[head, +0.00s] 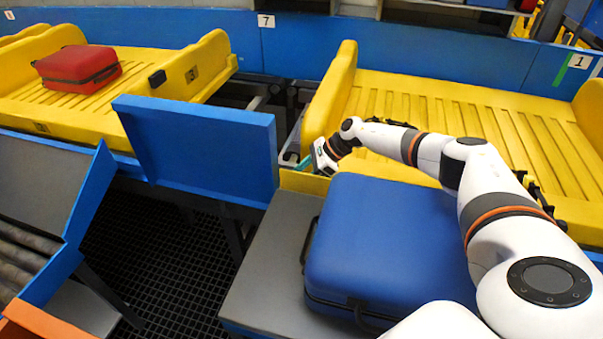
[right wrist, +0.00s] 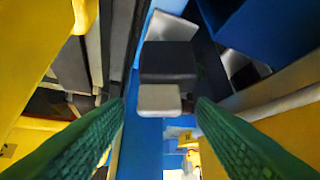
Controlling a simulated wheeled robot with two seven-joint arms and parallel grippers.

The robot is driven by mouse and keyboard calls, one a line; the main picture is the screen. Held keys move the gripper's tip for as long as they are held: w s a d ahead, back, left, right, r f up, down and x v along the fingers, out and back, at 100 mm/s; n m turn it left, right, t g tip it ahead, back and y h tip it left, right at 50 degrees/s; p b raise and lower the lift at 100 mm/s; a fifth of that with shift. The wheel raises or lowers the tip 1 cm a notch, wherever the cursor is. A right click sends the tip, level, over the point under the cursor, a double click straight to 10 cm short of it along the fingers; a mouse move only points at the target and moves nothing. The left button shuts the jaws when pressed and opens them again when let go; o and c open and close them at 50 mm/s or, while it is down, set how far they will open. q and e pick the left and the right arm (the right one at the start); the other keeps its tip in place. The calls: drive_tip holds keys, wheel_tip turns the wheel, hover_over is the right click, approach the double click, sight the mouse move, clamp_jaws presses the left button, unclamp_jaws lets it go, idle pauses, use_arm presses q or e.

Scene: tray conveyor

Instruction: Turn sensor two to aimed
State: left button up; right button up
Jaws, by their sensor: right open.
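A dark block with a pale grey piece on its near end (right wrist: 160,98), possibly the sensor, shows in the right wrist view. It lies between and just beyond my right gripper's green fingers (right wrist: 160,110). The fingers are apart, with gaps on both sides, and hold nothing. No number is readable on the block. In the head view my right gripper (head: 309,166) is low at the left end of the right yellow tray, and I cannot make out the block there. My left gripper is not in view.
A blue suitcase (head: 385,240) lies on a grey platform (head: 265,265) below my right arm. A blue panel (head: 205,150) stands left of the gripper. A red suitcase (head: 78,68) lies in the left yellow tray (head: 60,98). The right yellow tray (head: 440,95) is empty.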

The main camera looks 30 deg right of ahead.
drive_tip(key=shift+w+f, duration=0.1)
drive_tip(key=shift+f, duration=0.05)
drive_tip(key=shift+c, duration=0.2)
drive_tip(key=c, duration=0.9)
drive_tip(key=shift+a+m+p, duration=0.1)
drive_tip(key=shift+m+p, duration=0.2)
drive_tip(key=shift+p, duration=0.25)
drive_tip(key=shift+c, duration=0.2)
drive_tip(key=shift+m+t+h+p, duration=0.3)
drive_tip(key=shift+m+t+p, duration=0.1)
drive_tip(key=shift+t, duration=0.1)
drive_tip(key=o, duration=1)
